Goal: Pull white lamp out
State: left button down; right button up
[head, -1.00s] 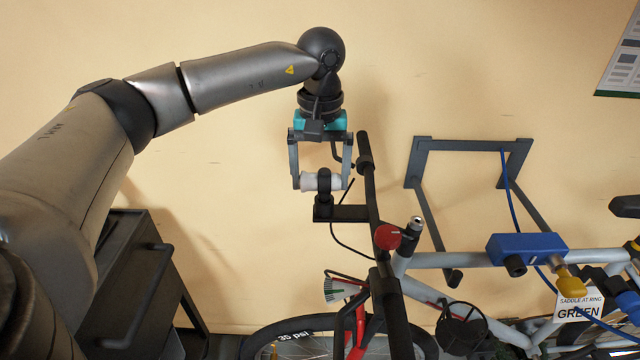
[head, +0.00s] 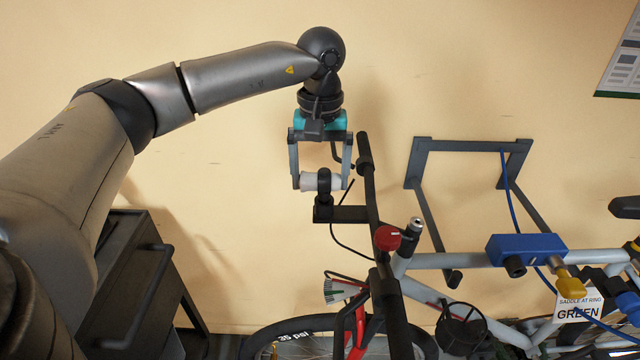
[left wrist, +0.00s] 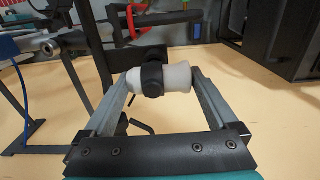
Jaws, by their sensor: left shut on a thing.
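The white lamp (head: 311,181) is a short white cylinder with a black clamp band (head: 324,180) around it. The band joins a black bracket (head: 345,213) beside the bike's handlebar (head: 369,190). My left gripper (head: 321,182) comes from above, with one finger at each end of the lamp, and is shut on it. In the left wrist view the lamp (left wrist: 177,78) spans the gap between the fingertips, with the black band around its middle. The lamp is still inside the band. My right gripper is not in view.
The bike hangs at a black wall bracket (head: 470,146). A black cart (head: 128,275) stands at lower left. The wall left of the gripper is clear.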

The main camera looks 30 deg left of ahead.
pick_arm(q)
jog(key=shift+r+p, duration=0.4)
jog(key=shift+r, duration=0.2)
jog(key=shift+r+p, duration=2.1)
jog(key=shift+r, duration=0.8)
jog(key=shift+r+p, duration=0.45)
jog(key=shift+r, duration=1.05)
